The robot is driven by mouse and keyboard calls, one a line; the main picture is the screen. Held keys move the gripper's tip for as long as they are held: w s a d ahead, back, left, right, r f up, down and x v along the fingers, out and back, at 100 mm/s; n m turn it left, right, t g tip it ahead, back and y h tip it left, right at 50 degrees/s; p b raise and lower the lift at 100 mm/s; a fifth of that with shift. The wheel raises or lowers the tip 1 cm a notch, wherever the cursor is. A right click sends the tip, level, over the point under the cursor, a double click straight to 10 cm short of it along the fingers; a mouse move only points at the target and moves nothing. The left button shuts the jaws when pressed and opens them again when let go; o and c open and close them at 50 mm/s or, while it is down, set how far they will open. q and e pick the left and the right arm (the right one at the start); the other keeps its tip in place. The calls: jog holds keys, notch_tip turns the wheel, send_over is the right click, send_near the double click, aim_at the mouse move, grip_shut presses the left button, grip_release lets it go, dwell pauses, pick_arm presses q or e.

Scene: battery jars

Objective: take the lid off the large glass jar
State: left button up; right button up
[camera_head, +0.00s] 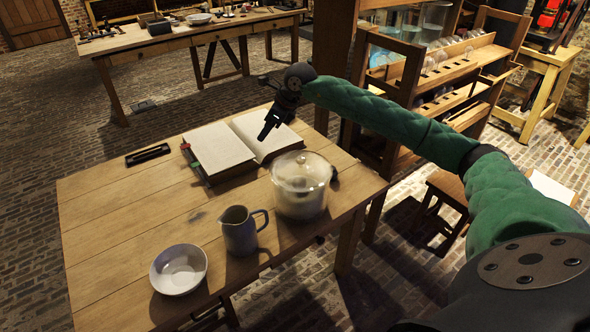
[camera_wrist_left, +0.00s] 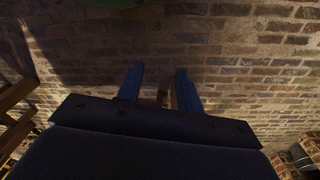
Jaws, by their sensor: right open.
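The large glass jar (camera_head: 299,200) stands upright at the right edge of the wooden table, with pale contents low inside. Its glass lid (camera_head: 301,170) with a small knob sits on top. My right gripper (camera_head: 266,130) is open and empty, above the open book and beyond the jar, apart from the lid. Its fingers point down and to the left. In the left wrist view my left gripper (camera_wrist_left: 160,85) shows two blue fingers spread apart with nothing clear between them, facing brick paving. The left arm is not in the head view.
The wooden table (camera_head: 120,225) also holds a grey pitcher (camera_head: 240,231) close to the jar, a white bowl (camera_head: 179,270), an open book (camera_head: 222,148) and a dark narrow tray (camera_head: 148,155). The table's left half is mostly clear. A wooden rack (camera_head: 450,85) stands behind at right.

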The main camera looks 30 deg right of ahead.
aim_at(301, 158)
jog(key=s+d+f+g+h, duration=0.1)
jog(key=s+d, duration=0.1)
jog(key=s+d+f+g+h, duration=0.1)
jog(key=s+d+h, duration=0.1)
jog(key=s+d+g+h, duration=0.1)
jog(key=s+d+g, duration=0.1)
jog(key=d, duration=0.1)
jog(key=shift+s+f+n, duration=0.2)
jog(key=shift+f+n, duration=0.1)
jog(key=shift+f, duration=0.1)
jog(key=shift+s+d+h, duration=0.1)
jog(key=shift+s+h, duration=0.1)
jog(key=shift+h, duration=0.1)
jog(key=shift+f+p, duration=0.5)
jog(key=shift+f, duration=0.8)
jog(key=f+p, duration=0.1)
jog(key=f, duration=0.1)
jog(key=f+p, duration=0.2)
jog(key=shift+s+d, duration=0.2)
pick_arm(q)
notch_tip(301, 158, down, 12)
jog(key=s+a+t, duration=0.1)
jog(key=a, duration=0.1)
jog(key=shift+s+a, duration=0.15)
jog(key=shift+a, duration=0.1)
pick_arm(e)
jog(key=shift+f, duration=0.65)
grip_shut()
pick_arm(q)
jog(key=shift+s, duration=0.1)
